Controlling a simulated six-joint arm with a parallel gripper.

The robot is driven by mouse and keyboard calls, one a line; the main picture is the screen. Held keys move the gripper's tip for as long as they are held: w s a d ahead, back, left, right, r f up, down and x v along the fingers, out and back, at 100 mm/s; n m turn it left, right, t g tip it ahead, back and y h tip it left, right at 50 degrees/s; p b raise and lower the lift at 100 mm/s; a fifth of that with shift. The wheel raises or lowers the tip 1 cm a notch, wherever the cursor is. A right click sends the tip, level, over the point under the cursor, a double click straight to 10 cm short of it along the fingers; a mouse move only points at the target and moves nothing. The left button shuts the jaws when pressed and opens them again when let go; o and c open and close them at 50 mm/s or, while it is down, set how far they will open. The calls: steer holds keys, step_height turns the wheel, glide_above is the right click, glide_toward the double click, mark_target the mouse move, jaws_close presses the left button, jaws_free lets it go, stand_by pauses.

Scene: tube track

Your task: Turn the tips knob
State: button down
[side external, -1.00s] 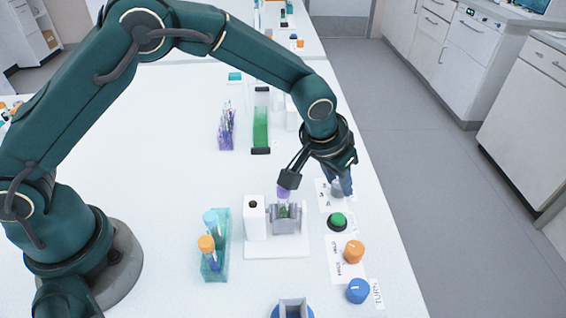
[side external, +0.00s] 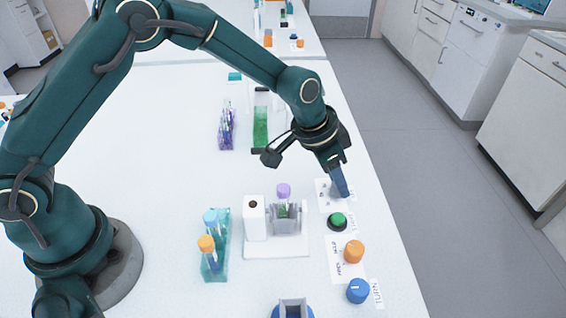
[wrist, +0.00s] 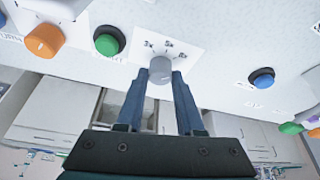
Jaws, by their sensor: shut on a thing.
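A grey knob (wrist: 160,66) stands on a white card (wrist: 165,42) printed with several small marks that look like 3x, 5x and 8x. I cannot make out a word "tips" on it. My gripper (wrist: 160,80) has its two blue fingers on either side of the knob, shut on it. In the side external view my gripper (side external: 342,190) points down at the card near the table's right edge, and its fingers hide most of the knob there.
A green button (side external: 338,220), an orange knob (side external: 354,251) and a blue knob (side external: 358,291) line the right edge. A purple-capped tube (side external: 283,192) stands in a grey holder beside a white block (side external: 255,218). A teal rack (side external: 221,262) holds capped tubes.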

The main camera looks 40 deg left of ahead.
steer(key=c, duration=0.5)
jaws_free()
steer(key=shift+c, duration=0.2)
steer(key=shift+r, duration=0.1)
steer(key=shift+v, duration=2.55)
